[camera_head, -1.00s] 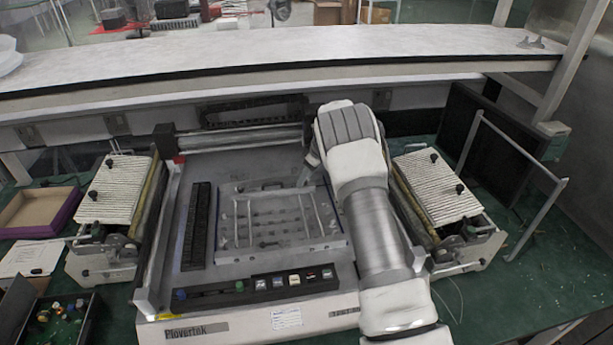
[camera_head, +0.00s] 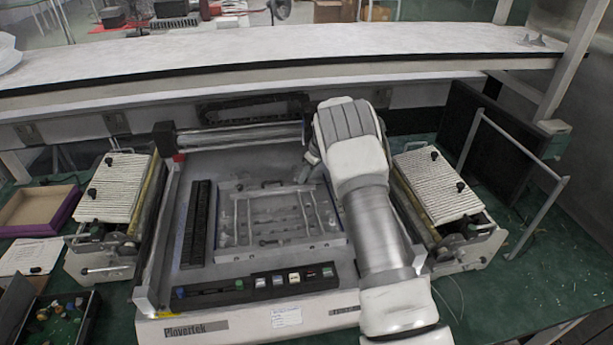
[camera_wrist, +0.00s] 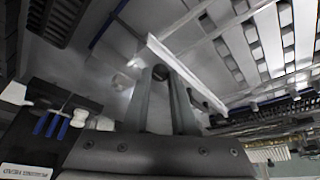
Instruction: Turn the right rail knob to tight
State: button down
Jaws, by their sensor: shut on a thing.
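My gripper (camera_wrist: 163,75) shows in the wrist view with its two fingers close together around a small dark round knob (camera_wrist: 160,72), beside a pale metal rail (camera_wrist: 188,74). The fingers hide part of the knob, so its turn angle cannot be told. In the head view my gripper (camera_head: 314,170) reaches the upper right corner of the fixture plate (camera_head: 228,243), close to its right rail (camera_head: 312,213). My arm covers much of that side, and the knob cannot be made out there.
A black button strip (camera_head: 235,296) runs along the machine's front. Ribbed feeder units stand left (camera_head: 113,187) and right (camera_head: 438,186) of the machine. A raised white shelf (camera_head: 270,50) crosses behind. A parts box (camera_head: 60,318) sits at lower left.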

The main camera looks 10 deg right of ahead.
jog(key=shift+a+f+m+t+h+b, duration=0.15)
jog(key=shift+m+t+h+b, duration=0.2)
jog(key=shift+m+b, duration=0.6)
jog(key=m+h+b, duration=0.1)
jog(key=m, duration=0.1)
jog(key=shift+s+a+m+t, duration=0.1)
jog(key=shift+m+t, duration=0.15)
jog(key=shift+m, duration=0.1)
jog(key=m, duration=0.2)
jog(key=m+h, duration=0.1)
jog(key=m, duration=0.1)
jog(key=m+h, duration=0.1)
jog(key=m, duration=0.1)
jog(key=shift+a+r, duration=0.2)
jog(key=shift+a, duration=0.05)
jog(key=m+h, duration=0.1)
jog(key=m, duration=0.2)
jog(key=m+g+h+b, duration=0.1)
jog(key=m, duration=0.2)
jog(key=shift+a+m+h, duration=0.2)
jog(key=shift+m+h, duration=0.05)
jog(key=shift+m, duration=0.05)
jog(key=m, duration=0.2)
jog(key=m+g, duration=0.1)
jog(key=m, duration=0.1)
jog(key=m+g+h, duration=0.1)
jog(key=shift+w+a+m, duration=0.1)
jog(key=shift+w+m, duration=0.2)
jog(key=shift+m, duration=0.1)
